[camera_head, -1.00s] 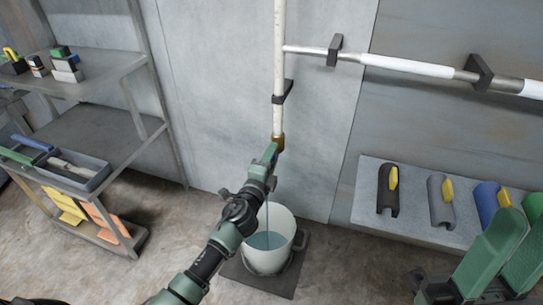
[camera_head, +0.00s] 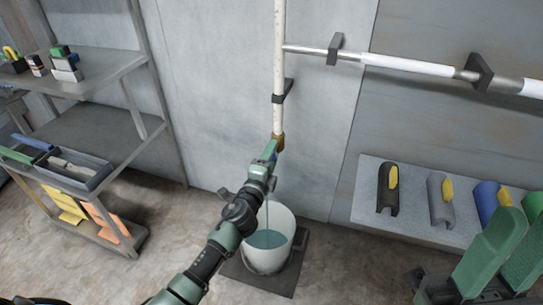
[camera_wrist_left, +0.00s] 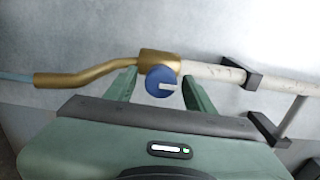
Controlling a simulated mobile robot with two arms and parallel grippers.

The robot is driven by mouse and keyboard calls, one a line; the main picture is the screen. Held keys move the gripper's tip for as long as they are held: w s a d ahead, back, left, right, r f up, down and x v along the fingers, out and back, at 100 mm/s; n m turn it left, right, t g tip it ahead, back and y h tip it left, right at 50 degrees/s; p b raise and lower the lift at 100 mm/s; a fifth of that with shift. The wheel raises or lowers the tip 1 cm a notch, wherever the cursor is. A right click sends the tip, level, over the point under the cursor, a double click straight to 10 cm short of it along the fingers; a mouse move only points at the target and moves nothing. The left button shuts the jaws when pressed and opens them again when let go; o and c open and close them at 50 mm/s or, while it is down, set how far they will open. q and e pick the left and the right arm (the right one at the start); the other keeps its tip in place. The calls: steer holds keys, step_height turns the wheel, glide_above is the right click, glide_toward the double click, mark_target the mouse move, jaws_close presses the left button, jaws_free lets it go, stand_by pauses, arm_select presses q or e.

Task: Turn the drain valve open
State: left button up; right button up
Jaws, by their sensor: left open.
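The brass drain valve (camera_head: 279,141) sits at the lower end of the white vertical pipe (camera_head: 279,60). In the left wrist view its brass body (camera_wrist_left: 160,61) carries a round blue knob (camera_wrist_left: 160,80) with a pale slot, and a bent spout (camera_wrist_left: 75,78) runs left. My left gripper (camera_head: 270,152) is at the valve. Its fingers (camera_wrist_left: 160,88) are open, one on each side of the knob; contact cannot be told. A thin water stream falls into the white bucket (camera_head: 263,262), which holds water. My right gripper (camera_head: 500,258) is at the lower right, away from the valve.
The bucket stands on a dark floor plate (camera_head: 290,280). A grey bench (camera_head: 410,230) at right holds several half-pipe covers with yellow handles. A metal shelf (camera_head: 95,125) with a tray and small items stands at left. A horizontal pipe (camera_head: 410,65) runs along the wall.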

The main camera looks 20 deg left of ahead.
arm_select(q)
steer(key=s+p, duration=0.1)
steer(key=s, duration=0.6)
steer(key=shift+s+a, duration=0.15)
steer(key=shift+s, duration=0.15)
